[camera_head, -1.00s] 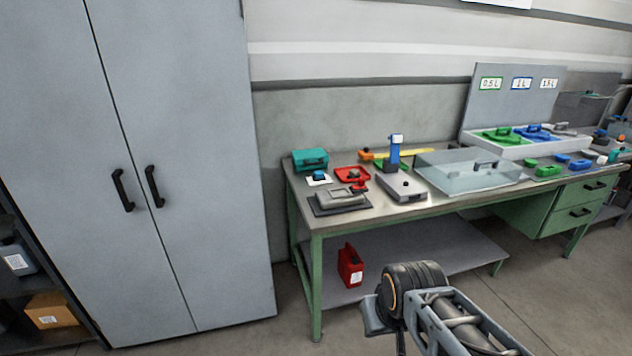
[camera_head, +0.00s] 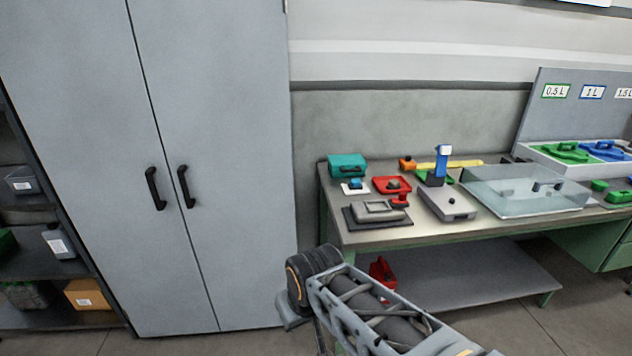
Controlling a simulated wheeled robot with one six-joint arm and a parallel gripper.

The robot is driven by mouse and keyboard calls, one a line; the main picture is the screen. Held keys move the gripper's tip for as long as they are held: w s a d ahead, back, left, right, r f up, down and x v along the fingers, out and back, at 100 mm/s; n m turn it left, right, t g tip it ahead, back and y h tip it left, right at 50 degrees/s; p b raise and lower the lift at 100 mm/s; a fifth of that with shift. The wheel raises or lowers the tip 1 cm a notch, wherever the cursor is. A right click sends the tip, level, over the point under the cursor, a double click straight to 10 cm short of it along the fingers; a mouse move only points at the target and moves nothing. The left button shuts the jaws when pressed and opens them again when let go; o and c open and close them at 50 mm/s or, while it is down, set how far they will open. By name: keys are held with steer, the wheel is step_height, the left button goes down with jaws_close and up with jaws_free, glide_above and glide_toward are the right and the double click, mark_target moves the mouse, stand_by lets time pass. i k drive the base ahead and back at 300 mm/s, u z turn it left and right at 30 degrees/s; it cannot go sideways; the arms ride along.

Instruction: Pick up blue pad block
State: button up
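A small blue block with a dark top (camera_head: 355,184) sits on a white square (camera_head: 346,190) near the left end of the green-legged workbench (camera_head: 400,236). It looks like the blue pad block. It is just in front of a teal box (camera_head: 347,165) and left of a red tray (camera_head: 378,186). My arm shows at the bottom middle, in front of the bench and apart from the block. My gripper's fingers cannot be made out.
A grey device (camera_head: 377,211) on a dark mat stands in front of the block. Right are a blue-posted grey device (camera_head: 446,205) and a clear tray (camera_head: 520,206). A tall grey cabinet (camera_head: 220,120) stands left. A red canister (camera_head: 383,270) is below the bench.

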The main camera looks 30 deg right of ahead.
mark_target(354, 184)
steer(key=z, duration=0.1)
steer(key=i, duration=0.75)
steer(key=z, duration=0.9)
steer(key=i, duration=0.75)
steer(key=z, duration=0.05)
